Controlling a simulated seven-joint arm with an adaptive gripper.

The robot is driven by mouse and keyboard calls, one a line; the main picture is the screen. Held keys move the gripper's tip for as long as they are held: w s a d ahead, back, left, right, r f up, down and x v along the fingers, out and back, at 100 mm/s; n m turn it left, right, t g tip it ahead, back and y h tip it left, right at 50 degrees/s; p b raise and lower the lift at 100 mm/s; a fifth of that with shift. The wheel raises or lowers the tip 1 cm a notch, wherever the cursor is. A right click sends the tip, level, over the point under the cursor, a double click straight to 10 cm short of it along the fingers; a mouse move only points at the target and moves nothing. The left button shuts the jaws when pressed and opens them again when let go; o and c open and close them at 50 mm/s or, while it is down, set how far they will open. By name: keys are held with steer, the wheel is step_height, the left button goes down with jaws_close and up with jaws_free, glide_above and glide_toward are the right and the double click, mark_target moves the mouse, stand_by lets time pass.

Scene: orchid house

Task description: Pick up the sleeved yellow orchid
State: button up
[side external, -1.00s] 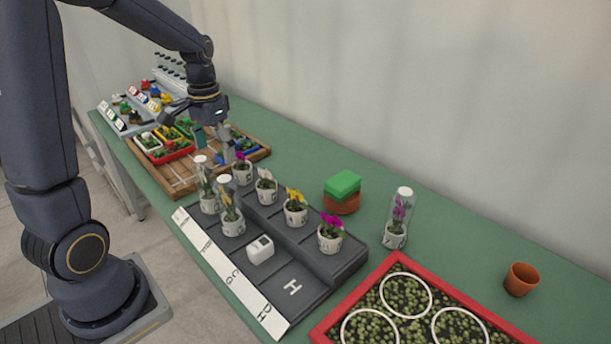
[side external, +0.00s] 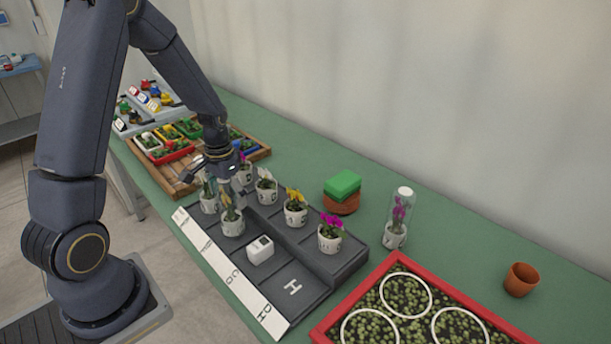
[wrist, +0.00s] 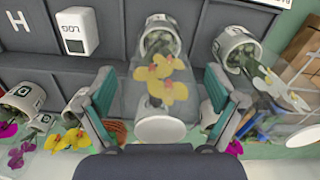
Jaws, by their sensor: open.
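The sleeved yellow orchid (side external: 231,222) stands upright in a white pot on the dark tiered tray (side external: 318,303); my gripper hides the top of its sleeve in the side view. In the wrist view its yellow flowers (wrist: 160,82), clear sleeve and white cap lie between my two fingers. My gripper (side external: 224,188) is open, pointing down over this plant, with teal-padded fingers either side of the sleeve (wrist: 163,92). I cannot tell whether they touch it. An unsleeved yellow orchid (side external: 295,208) stands on the back row.
A sleeved white orchid (side external: 209,200) stands close beside the target; it also shows in the wrist view (wrist: 262,65). A white LOG block (side external: 260,249) sits on the other side. White (side external: 266,186) and magenta (side external: 330,236) orchids stand behind. A sleeved magenta orchid (side external: 396,225) stands apart on the green table.

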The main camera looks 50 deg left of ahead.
steer(key=shift+c, duration=0.3)
steer(key=c, duration=1.7)
